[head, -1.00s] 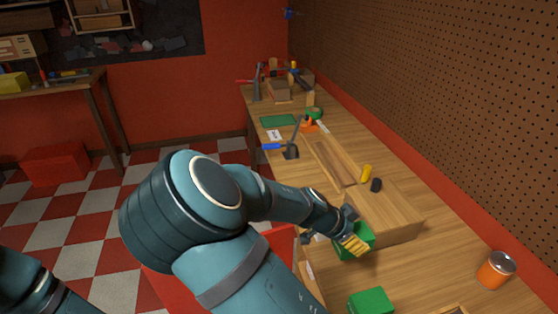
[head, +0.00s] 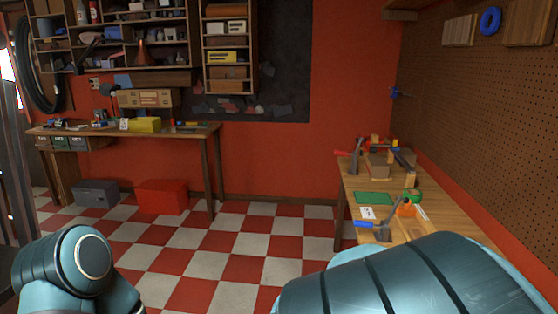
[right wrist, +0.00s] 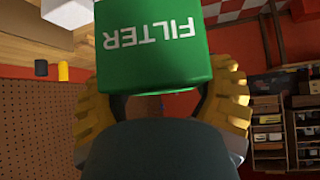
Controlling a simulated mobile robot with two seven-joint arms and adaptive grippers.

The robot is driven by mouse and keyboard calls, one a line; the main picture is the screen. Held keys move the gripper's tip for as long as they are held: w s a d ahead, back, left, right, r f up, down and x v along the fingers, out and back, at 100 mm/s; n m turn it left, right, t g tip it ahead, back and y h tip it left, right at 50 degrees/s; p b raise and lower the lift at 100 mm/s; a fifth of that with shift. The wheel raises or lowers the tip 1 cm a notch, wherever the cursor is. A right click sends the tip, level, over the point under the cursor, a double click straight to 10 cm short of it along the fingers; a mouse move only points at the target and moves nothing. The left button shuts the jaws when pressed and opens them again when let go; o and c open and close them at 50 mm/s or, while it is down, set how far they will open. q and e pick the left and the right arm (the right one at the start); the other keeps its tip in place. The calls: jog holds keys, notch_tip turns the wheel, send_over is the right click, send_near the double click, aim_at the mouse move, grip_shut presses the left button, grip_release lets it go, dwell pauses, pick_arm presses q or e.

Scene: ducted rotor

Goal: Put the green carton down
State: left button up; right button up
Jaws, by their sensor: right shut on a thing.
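The green carton (right wrist: 150,50), with white "FILTER" lettering, shows upside down in the right wrist view. My right gripper (right wrist: 163,96) has its yellow fingers on both sides of the carton and is shut on it. Whether the carton's base touches anything cannot be seen. In the head view only my arm links show; the carton and both grippers are out of that frame.
The workbench (head: 348,207) runs along the pegboard (head: 455,120) at right, with a green mat (head: 374,198) and tools at its far end. A table (head: 205,130) and red box (head: 160,197) stand at back left. Checkered floor lies between.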

notch_tip(320, 180, down, 11)
jog(key=w+n+y, duration=0.2)
jog(key=n+y, duration=0.1)
jog(key=n, duration=0.1)
jog(key=s+r, duration=0.1)
jog(key=s, duration=0.1)
jog(key=s+r, duration=0.1)
jog(key=s, duration=0.1)
jog(key=shift+r, duration=0.15)
jog(key=shift+s, duration=0.1)
